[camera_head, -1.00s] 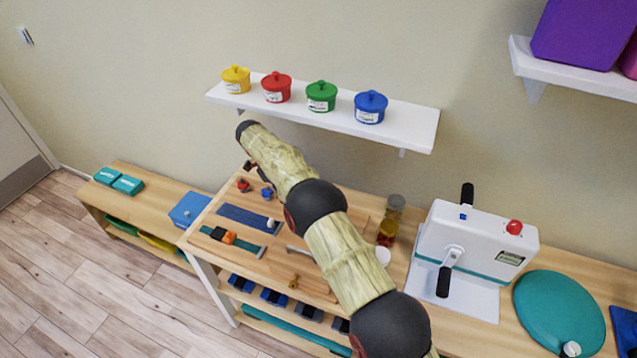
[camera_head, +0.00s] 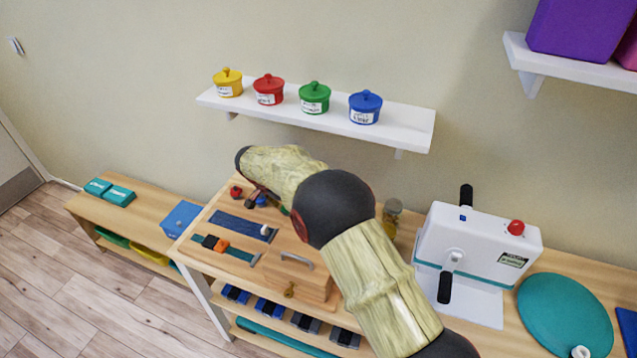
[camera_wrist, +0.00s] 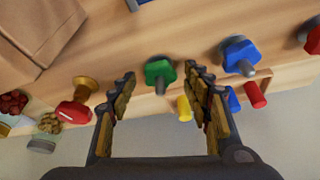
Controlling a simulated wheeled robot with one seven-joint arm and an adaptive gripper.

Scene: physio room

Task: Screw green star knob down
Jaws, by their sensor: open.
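The green star knob (camera_wrist: 159,70) shows in the wrist view on a grey threaded stem at the wooden board, between my finger ends. My gripper (camera_wrist: 160,82) is open, one finger on each side of the knob, with visible gaps; I cannot tell its exact height over the knob. In the head view my gripper (camera_head: 257,198) is over the back of the wooden bench, and my arm hides much of the area. A blue star knob (camera_wrist: 240,55) stands right of the green one in the wrist view.
In the head view a wooden box (camera_head: 298,280) and a white hand-crank machine (camera_head: 475,245) stand nearby. The wall shelf (camera_head: 400,125) with lidded pots is above.

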